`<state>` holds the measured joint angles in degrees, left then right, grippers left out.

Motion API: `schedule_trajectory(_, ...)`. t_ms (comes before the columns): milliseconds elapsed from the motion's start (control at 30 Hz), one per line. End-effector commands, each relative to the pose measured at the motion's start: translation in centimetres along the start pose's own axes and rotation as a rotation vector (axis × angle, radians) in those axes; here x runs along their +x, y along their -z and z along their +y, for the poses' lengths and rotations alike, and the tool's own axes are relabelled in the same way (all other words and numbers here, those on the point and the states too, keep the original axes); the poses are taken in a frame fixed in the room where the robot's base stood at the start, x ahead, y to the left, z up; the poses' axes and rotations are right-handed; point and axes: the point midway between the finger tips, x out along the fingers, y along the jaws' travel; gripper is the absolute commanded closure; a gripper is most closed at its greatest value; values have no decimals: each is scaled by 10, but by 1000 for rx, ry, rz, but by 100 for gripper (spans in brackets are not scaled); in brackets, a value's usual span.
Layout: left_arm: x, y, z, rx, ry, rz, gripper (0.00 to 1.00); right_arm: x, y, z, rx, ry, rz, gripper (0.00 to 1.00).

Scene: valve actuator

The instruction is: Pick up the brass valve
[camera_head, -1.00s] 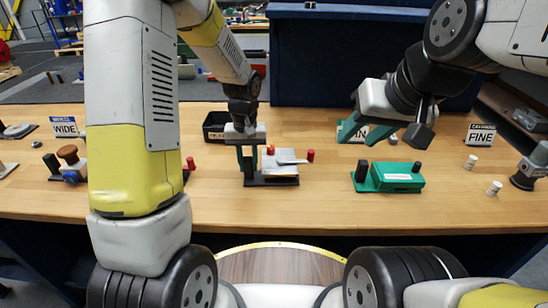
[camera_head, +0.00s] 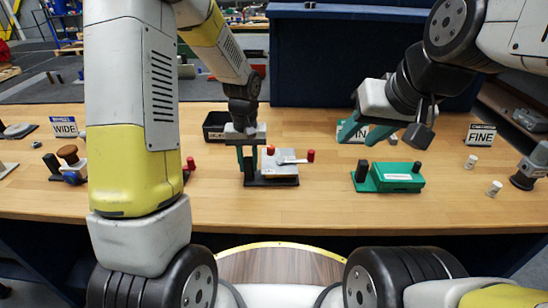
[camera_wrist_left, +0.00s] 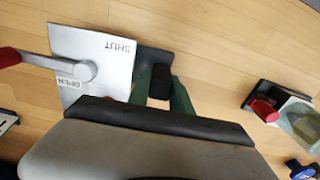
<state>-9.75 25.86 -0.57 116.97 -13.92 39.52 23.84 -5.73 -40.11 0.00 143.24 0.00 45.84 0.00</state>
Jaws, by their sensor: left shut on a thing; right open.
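A silver plate fixture (camera_head: 277,172) with a dark base stands mid-bench. It bears a grey lever with a red knob (camera_head: 310,155). In the left wrist view its plate (camera_wrist_left: 100,45) is marked SHUT and OPEN. My left gripper (camera_head: 247,168) points down at the fixture's left end. In the left wrist view, its green fingers are shut on the fixture's black post (camera_wrist_left: 161,82). My right gripper (camera_head: 362,134) is open and empty above the bench, behind a green block. No part is plainly brass; a fixture with a brown knob (camera_head: 68,154) stands at the far left.
The green block (camera_head: 398,178) with a black post sits right of the silver plate. A black bin (camera_head: 214,125) stands behind my left gripper. Small white cylinders (camera_head: 494,188) stand at right. Signs WIDE (camera_head: 65,127) and FINE (camera_head: 480,134) stand on the bench. The front strip is clear.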

Motion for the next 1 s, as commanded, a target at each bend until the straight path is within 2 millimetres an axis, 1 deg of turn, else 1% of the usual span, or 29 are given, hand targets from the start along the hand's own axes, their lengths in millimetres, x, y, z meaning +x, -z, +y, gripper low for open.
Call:
schedule_trajectory(233,-2,1,0,0,-1,3,100,0,0,0,0,0,0,59)
schedule_trajectory(333,-10,1,1,0,-2,4,100,0,0,0,0,0,0,59)
schedule_trajectory(467,-32,2,1,0,-3,8,100,0,0,0,0,0,0,59)
schedule_trajectory(600,-60,2,1,0,-2,8,100,0,0,0,0,0,0,59)
schedule_trajectory(700,-78,1,1,-1,-3,7,100,0,0,0,0,0,0,59)
schedule_trajectory(800,-88,1,1,-1,-2,4,100,0,0,0,0,0,0,59)
schedule_trajectory(867,-85,1,1,0,-1,1,100,0,0,0,0,0,0,59)
schedule_trajectory(967,-66,1,1,0,0,-3,100,0,0,0,0,0,0,59)
schedule_trajectory(1000,-58,1,1,0,0,-4,100,0,0,0,0,0,0,59)
